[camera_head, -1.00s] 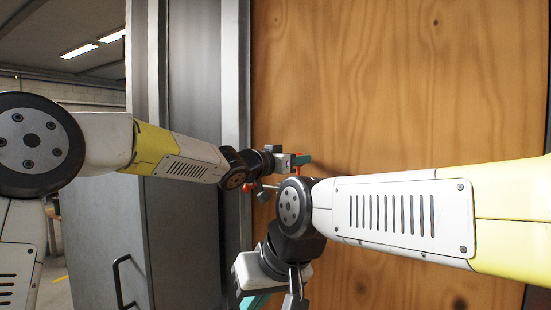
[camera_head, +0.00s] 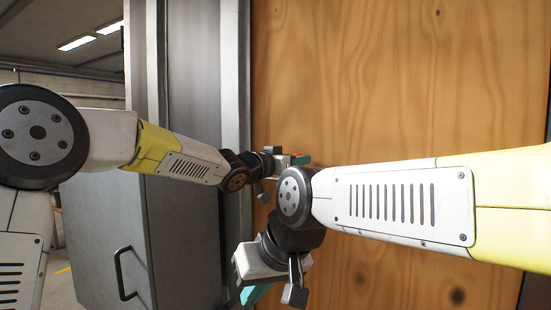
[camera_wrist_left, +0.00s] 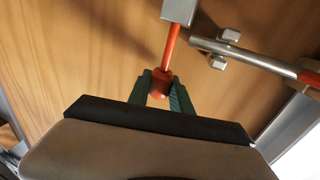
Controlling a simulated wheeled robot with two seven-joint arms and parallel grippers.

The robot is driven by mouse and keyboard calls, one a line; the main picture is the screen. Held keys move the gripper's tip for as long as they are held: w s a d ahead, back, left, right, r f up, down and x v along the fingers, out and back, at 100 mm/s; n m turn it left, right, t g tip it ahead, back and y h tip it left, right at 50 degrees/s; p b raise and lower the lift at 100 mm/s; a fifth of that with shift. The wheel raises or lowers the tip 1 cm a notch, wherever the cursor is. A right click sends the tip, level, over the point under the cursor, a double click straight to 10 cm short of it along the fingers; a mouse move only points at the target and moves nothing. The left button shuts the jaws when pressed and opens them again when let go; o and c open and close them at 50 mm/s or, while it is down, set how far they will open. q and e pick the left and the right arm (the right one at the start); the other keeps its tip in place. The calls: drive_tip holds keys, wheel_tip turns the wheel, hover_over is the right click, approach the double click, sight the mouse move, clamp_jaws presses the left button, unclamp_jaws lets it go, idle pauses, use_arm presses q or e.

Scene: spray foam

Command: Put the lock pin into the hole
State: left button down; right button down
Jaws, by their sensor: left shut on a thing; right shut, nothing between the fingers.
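The lock pin (camera_wrist_left: 171,48) shows as an orange-red rod with a thicker end between the teal fingers of my left gripper (camera_wrist_left: 164,94) in the left wrist view. My left gripper is shut on it. The pin's far end meets or passes behind a grey metal block (camera_wrist_left: 179,8) at the top edge; I cannot tell whether it is inside a hole. No hole is visible. In the head view my left gripper (camera_head: 300,160) is small, close in front of the wooden panel. My right gripper (camera_head: 250,294) is low, shut and empty, partly hidden by its own wrist.
A metal rod (camera_wrist_left: 255,59) with an orange end runs beside the pin, with bolt-like pieces (camera_wrist_left: 225,42) by it. The wooden panel (camera_head: 400,90) fills the back. A grey metal frame (camera_head: 235,70) and a grey door (camera_head: 115,235) with a black handle (camera_head: 122,275) stand left.

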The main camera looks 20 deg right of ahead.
use_arm(q)
drive_tip(key=shift+f, duration=1.05)
drive_tip(key=c, duration=1.1)
unclamp_jaws()
drive_tip(key=v, duration=0.8)
